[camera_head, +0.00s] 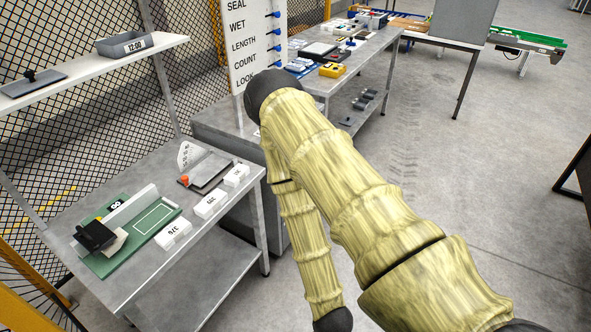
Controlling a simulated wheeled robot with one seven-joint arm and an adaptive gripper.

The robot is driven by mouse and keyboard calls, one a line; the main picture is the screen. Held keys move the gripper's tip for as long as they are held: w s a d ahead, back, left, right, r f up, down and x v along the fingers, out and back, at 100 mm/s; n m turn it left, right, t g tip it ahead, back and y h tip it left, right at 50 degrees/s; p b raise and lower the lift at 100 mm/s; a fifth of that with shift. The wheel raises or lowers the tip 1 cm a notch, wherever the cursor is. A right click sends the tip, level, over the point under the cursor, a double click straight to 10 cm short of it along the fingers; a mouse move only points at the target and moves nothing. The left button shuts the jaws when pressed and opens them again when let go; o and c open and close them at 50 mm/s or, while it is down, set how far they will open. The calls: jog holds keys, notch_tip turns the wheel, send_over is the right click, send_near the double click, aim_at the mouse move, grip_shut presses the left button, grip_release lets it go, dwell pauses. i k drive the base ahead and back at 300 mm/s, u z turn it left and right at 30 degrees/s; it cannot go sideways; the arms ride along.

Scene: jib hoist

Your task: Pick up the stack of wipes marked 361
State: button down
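Three white stacks of wipes lie in a row along the front right edge of the grey workbench (120,285). The nearest stack (172,234) has a dark number that looks like 370. The numbers on the middle stack (210,204) and the far stack (236,175) are too small to read surely, so I cannot tell which is 361. My arm crosses the middle of the view, bends at the top and runs down to the bottom edge, right of the bench. My gripper is out of view.
A green board (110,259) with a black device and a white bar lies left of the stacks. A dark flat tray (207,172) sits behind them. A shelf (90,72) hangs above the bench. A cluttered bench (385,38) stands farther back. Floor at right is clear.

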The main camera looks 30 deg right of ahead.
aim_at(236, 175)
jog(key=u, duration=0.1)
jog(key=k, duration=1.3)
jog(key=z, duration=0.15)
jog(key=i, duration=0.6)
jog(key=z, duration=0.7)
jog(key=i, duration=1.25)
jog(key=u, duration=0.6)
